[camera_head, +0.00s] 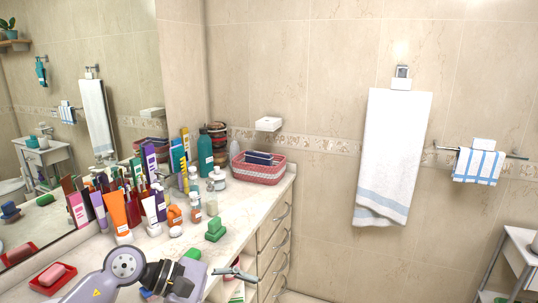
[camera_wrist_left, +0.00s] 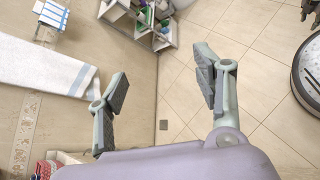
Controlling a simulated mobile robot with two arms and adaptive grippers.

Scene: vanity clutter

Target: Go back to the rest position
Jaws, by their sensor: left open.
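My left gripper (camera_head: 237,272) is in the lower middle of the head view, at the front edge of the vanity counter (camera_head: 262,190), with its arm coming in from the lower left. In the left wrist view the left gripper (camera_wrist_left: 162,86) has its two fingers spread wide, with only wall and tiled floor behind the gap. It holds nothing.
Several tubes and bottles crowd the counter by the mirror (camera_head: 75,95). A green block (camera_head: 215,230), a pink basket (camera_head: 262,172) and a red soap dish (camera_head: 62,283) also stand there. A white towel (camera_head: 392,150) hangs on the wall. A side cart (camera_head: 520,245) stands at right.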

